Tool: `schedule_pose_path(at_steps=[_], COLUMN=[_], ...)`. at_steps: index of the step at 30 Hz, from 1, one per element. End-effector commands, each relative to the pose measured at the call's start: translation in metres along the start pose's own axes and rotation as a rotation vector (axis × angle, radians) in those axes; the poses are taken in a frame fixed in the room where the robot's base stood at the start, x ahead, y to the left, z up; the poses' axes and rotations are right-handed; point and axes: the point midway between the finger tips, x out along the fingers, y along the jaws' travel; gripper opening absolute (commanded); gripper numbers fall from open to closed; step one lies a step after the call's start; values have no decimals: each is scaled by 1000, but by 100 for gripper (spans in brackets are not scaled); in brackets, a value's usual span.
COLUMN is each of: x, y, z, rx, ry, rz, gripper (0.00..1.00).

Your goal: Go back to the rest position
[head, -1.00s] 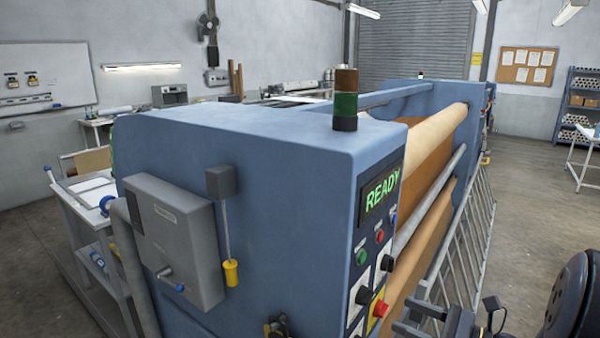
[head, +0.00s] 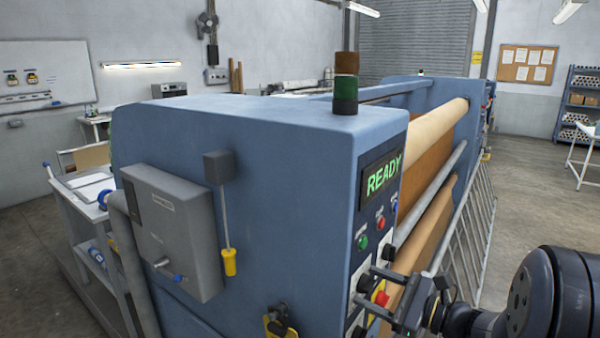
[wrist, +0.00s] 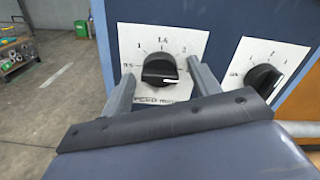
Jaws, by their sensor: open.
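My gripper (head: 374,293) is at the lower right of the head view, in front of the control panel on the press's near end. In the wrist view its two open fingers (wrist: 163,85) stand either side of a black knob (wrist: 160,70) on a white dial plate. I cannot tell whether the fingers touch the knob. A second black knob (wrist: 264,80) with its own dial is to the right, outside the fingers. The blue press (head: 240,130) shows a green READY display (head: 382,176). The red button on a yellow plate (head: 380,297) is partly hidden behind my gripper.
A green button (head: 362,242) and a red button (head: 380,222) sit on the panel. A grey box (head: 175,235) and a yellow-handled pull (head: 229,262) are on the press's left face. A slanted rail guard (head: 470,250) runs along the right side. Open floor (head: 535,185) lies further right.

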Motion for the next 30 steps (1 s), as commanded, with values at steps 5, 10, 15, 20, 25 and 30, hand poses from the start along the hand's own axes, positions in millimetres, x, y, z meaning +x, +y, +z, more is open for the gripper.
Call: schedule_pose_path(at_steps=[5, 10, 15, 20, 25, 30], x=[0, 0, 0, 0, 0, 0], y=[2, 2, 2, 2, 2, 1], z=[-4, -4, -4, -4, -4, -4], rx=[-156, -308, -466, -622, -803, -992], ry=[0, -1, 0, 0, 1, 0], rz=[0, -1, -1, -1, 0, 0], gripper=[59, 59, 59, 59, 59, 59])
